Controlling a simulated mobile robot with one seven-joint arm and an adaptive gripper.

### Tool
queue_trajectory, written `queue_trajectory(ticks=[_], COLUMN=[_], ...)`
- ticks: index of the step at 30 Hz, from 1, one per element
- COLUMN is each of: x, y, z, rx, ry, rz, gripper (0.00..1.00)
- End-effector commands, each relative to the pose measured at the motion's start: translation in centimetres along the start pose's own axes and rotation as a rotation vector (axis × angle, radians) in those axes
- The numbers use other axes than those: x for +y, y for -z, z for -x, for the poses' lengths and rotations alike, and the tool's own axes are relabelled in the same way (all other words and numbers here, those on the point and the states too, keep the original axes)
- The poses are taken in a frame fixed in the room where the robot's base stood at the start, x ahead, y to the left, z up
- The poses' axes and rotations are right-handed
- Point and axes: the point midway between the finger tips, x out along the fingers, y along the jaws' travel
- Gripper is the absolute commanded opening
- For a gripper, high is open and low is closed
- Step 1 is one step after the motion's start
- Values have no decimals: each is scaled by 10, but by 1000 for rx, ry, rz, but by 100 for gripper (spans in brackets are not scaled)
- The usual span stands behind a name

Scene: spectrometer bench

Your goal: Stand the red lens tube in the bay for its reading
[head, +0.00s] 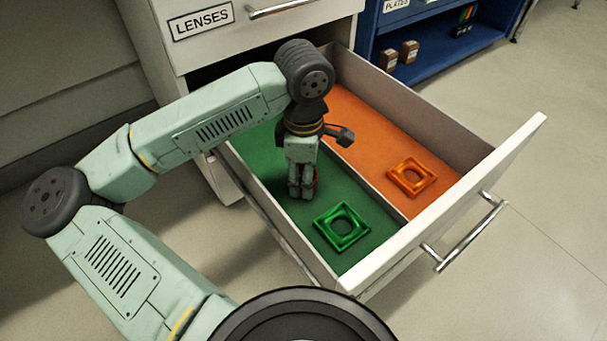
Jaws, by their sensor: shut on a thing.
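My gripper (301,188) points down into the green-lined compartment of the open drawer. It is shut on a red thing (316,180), of which only a thin sliver shows beside the fingers. This may be the red lens tube, but the fingers hide most of it, and I cannot tell its shape or whether it touches the drawer floor. The bay is not recognisable in this view.
The open drawer (447,255) has a green and an orange compartment with a divider between. A green square frame (341,226) lies near the gripper; an orange one (411,176) lies in the orange side. A cabinet labelled LENSES (245,50) and a blue shelf (440,60) stand behind.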

Motion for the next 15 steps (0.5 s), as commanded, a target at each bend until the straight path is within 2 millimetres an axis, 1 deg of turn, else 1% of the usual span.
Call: queue_trajectory(ticks=[7, 8, 15], x=[0, 0, 0], y=[0, 0, 0], z=[-4, -3, -3], rx=[1, 1, 0], ry=[-1, 0, 0], rz=[0, 0, 0], gripper=[9, 45, 61])
